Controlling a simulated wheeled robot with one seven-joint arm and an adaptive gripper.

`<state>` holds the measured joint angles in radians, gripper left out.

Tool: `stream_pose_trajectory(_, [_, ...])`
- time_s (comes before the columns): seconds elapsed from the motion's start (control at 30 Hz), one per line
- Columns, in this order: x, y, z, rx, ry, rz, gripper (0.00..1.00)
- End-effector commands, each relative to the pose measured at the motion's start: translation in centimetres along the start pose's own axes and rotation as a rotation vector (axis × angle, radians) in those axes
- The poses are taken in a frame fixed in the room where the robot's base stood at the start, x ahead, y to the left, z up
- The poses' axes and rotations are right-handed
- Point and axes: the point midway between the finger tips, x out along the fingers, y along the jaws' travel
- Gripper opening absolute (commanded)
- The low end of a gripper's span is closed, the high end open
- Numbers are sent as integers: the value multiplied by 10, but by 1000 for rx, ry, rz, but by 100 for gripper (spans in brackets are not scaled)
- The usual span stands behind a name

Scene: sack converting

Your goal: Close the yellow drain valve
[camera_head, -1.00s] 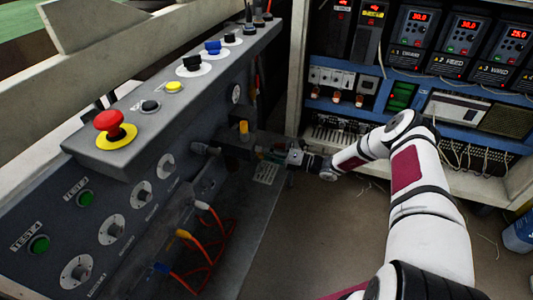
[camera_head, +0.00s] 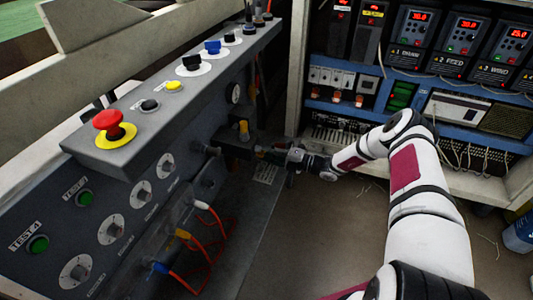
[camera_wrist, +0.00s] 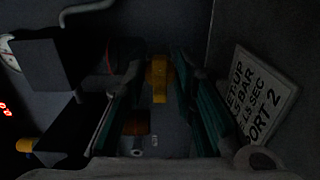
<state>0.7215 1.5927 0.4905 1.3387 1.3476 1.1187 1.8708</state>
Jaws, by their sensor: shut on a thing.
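The yellow drain valve handle (camera_wrist: 159,80) shows in the wrist view as a small yellow tab between the teal finger pads. My gripper (camera_wrist: 160,64) is shut on it, with one finger on each side. In the head view my gripper (camera_head: 268,155) reaches left to the dark fittings under the console overhang. There the valve handle is hidden by the gripper and the fittings. The dim light leaves the handle's exact angle unclear.
A yellow knob (camera_head: 244,130) stands upright on the dark block beside my gripper. A white lettered plate (camera_wrist: 262,95) is right of the fingers. Orange-red cables (camera_head: 205,245) hang below the console (camera_head: 135,165). A drive cabinet (camera_head: 430,85) stands behind the arm.

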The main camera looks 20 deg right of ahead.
Motion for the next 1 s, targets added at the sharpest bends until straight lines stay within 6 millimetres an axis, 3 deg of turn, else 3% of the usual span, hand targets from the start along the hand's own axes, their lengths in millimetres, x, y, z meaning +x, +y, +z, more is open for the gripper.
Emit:
stream_pose_trajectory(0.2, [-1, -2, -2, 3, 2, -4, 0])
stream_pose_trajectory(0.23, [-1, -2, -2, 3, 1, -3, 31])
stream_pose_trajectory(0.53, [-1, -1, 0, 1, 0, -1, 31])
stream_pose_trajectory(0.67, [-10, -1, 0, 1, -2, -2, 31])
stream_pose_trajectory(1.0, [-74, -1, 0, 1, -3, -2, 31])
